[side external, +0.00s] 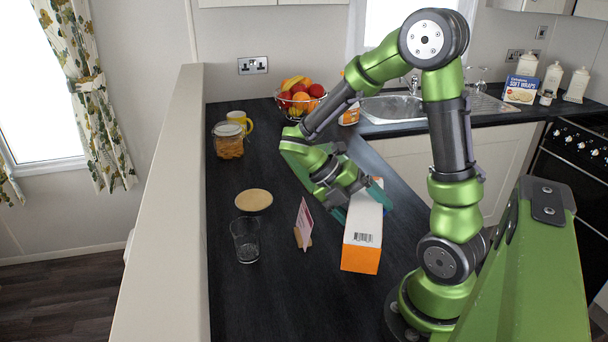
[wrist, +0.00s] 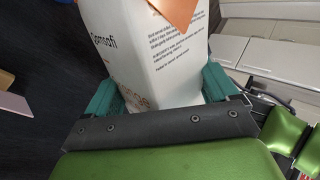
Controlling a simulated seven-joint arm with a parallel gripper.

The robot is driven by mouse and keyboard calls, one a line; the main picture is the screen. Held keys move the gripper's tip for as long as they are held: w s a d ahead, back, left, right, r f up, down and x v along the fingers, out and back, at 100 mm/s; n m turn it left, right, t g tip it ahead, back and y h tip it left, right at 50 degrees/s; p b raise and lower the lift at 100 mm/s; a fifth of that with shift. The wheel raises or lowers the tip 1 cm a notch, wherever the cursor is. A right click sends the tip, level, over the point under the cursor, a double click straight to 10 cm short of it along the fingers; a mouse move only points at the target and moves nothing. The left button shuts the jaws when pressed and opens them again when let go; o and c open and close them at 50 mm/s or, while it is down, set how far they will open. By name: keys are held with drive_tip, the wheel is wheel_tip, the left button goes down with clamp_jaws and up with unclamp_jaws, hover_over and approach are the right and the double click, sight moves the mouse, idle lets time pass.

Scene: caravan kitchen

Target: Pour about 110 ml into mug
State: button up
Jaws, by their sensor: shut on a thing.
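A white carton with an orange base and a barcode (side external: 363,238) is at the right of the dark counter. My gripper (side external: 360,204) has its teal fingers on both sides of the carton and is shut on it. In the wrist view, the carton's printed white faces (wrist: 150,60) fill the space between the fingers (wrist: 158,98). I cannot tell whether the carton touches the counter. A yellow and white mug (side external: 238,118) stands far back on the left, beside a jar. The mug is well apart from my gripper, and its inside is hidden.
A lidded jar (side external: 228,141) stands near the mug, with a fruit bowl (side external: 299,104) behind. The counter between mat and jar is clear.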

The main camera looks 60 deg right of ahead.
drive_tip(key=shift+d+f+m+h, duration=0.15)
drive_tip(key=shift+f+m+h, duration=0.25)
drive_tip(key=shift+f+h, duration=0.35)
idle(0.6)
idle(0.7)
